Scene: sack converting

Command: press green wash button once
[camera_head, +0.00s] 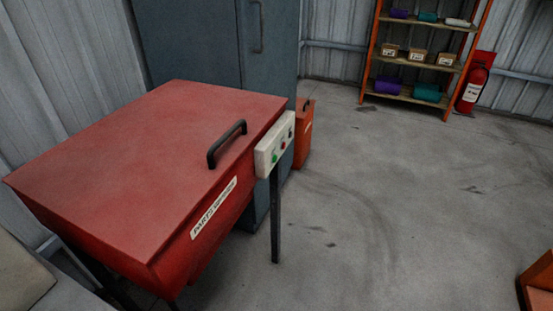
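A red parts washer (130,165) with its lid shut stands on dark legs at the left. A white control box (274,146) is fixed to its right front corner. The green button (275,157) is on the box's front face, at the left end of a short row, with a red button (283,145) beside it. A black handle (227,144) is on the lid, close to the box. Neither of my grippers is in view.
A grey cabinet (205,45) stands behind the washer, with an orange container (304,135) beside it. A shelf with boxes (418,55) and a fire extinguisher (475,83) are at the back right. Open concrete floor (390,200) lies right of the washer.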

